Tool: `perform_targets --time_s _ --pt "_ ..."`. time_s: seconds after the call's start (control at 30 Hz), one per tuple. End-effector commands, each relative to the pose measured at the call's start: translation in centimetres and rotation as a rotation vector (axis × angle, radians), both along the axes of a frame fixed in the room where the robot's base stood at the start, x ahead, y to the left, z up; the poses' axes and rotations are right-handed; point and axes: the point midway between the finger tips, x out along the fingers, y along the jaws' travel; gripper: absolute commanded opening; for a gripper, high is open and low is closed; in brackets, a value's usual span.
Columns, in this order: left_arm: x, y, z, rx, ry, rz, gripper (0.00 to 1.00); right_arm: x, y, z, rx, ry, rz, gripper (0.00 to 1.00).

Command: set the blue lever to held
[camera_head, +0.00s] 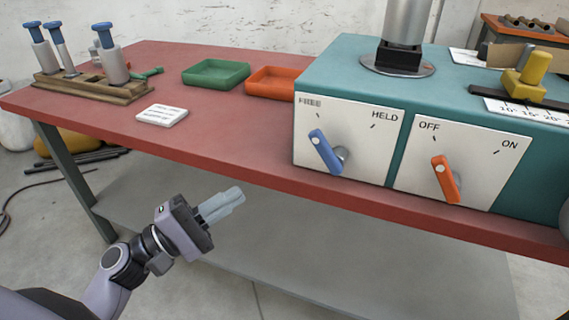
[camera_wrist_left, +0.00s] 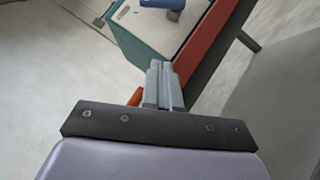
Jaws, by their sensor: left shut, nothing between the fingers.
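The blue lever (camera_head: 324,151) sits on a white plate marked FREE at the left and HELD at the right, on the front of the teal machine (camera_head: 340,70). Its upper end leans left, toward the FREE mark. In the left wrist view a blue part (camera_wrist_left: 162,4), apparently the lever, shows at the top edge, partly cut off. My left gripper (camera_head: 238,193) is shut and empty, in front of the table edge, left of and below the lever, apart from it. My right gripper is not in view.
An orange lever (camera_head: 446,180) on an OFF/ON plate is just right. The red table (camera_head: 215,140) carries green (camera_head: 216,73) and orange (camera_head: 270,83) trays, a white card (camera_head: 162,115) and a wooden rack (camera_head: 95,90). Space before the table front is clear.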

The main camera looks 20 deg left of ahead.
Motion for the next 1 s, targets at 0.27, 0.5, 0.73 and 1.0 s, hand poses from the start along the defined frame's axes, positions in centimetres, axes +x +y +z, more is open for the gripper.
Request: perform_targets --time_s 0.27,0.5,0.73,1.0 --pt "-0.4 0.9 1.8 -0.141 -0.036 -0.054 0.0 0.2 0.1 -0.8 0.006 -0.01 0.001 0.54" --pt "-0.4 0.9 2.0 -0.148 -0.038 -0.057 0.0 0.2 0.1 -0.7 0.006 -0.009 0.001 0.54" --pt "-0.1 0.6 2.3 -0.148 -0.038 -0.058 0.0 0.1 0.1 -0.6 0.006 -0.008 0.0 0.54" --pt "2.8 -1.9 4.2 -0.147 -0.041 -0.059 0.0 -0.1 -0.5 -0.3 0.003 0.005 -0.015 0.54"
